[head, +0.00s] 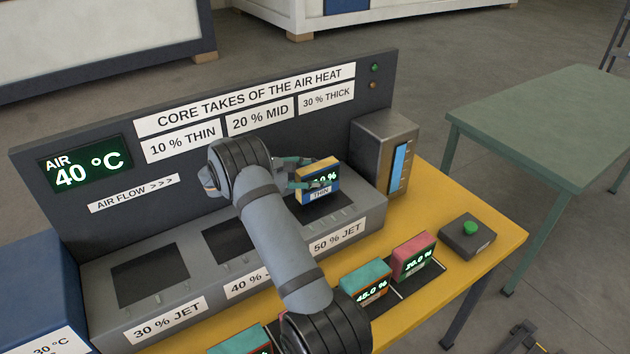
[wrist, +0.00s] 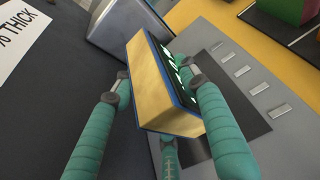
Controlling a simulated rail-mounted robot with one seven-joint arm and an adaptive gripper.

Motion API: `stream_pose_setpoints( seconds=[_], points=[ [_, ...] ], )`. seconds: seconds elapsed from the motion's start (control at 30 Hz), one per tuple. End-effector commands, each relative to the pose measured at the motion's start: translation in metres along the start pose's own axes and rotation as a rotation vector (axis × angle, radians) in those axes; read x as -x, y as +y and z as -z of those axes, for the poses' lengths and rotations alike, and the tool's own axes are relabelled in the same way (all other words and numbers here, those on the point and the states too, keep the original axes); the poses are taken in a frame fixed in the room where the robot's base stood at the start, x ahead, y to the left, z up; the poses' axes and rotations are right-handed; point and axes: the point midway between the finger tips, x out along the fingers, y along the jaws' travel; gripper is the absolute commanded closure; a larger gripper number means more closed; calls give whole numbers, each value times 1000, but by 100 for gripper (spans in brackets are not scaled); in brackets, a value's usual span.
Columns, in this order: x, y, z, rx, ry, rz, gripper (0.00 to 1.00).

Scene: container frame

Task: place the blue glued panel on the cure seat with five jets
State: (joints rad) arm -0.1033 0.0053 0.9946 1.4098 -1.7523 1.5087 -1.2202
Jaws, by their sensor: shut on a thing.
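The blue glued panel (head: 318,180) has a yellow face, blue edges, a lit green readout and a THIN label. My gripper (head: 303,174) has teal fingers and is shut on it. In the wrist view the panel (wrist: 158,98) is upright and slightly tilted between the fingers. Below it is a dark seat (head: 325,208) on the grey block, behind the 50 % JET label. The wrist view shows this seat (wrist: 255,130) with a row of several small pale slots beside it. I cannot tell whether the panel's lower edge touches the seat.
Two other seats lie left: 30 % JET (head: 150,278) and 40 % JET (head: 228,240), the latter partly hidden by my arm. A metal box (head: 385,150) stands close right of the panel. Teal (head: 365,282) and red (head: 412,256) panels stand in front, beside a green button (head: 470,228).

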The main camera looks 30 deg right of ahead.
Motion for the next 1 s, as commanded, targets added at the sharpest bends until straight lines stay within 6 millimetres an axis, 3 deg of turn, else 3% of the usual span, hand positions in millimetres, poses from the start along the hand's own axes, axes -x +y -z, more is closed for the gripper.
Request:
stream_pose_setpoints(
  seconds=[0.2,0.53,0.57,0.87,1.0],
  points=[
    [-8,0,19,-1,-1,-1,90],
    [-10,0,23,-1,-1,-1,90],
    [-10,0,23,-1,0,-1,57],
    [-10,0,22,-1,0,-1,39],
    [-9,0,22,-1,0,-1,38]
  ],
)
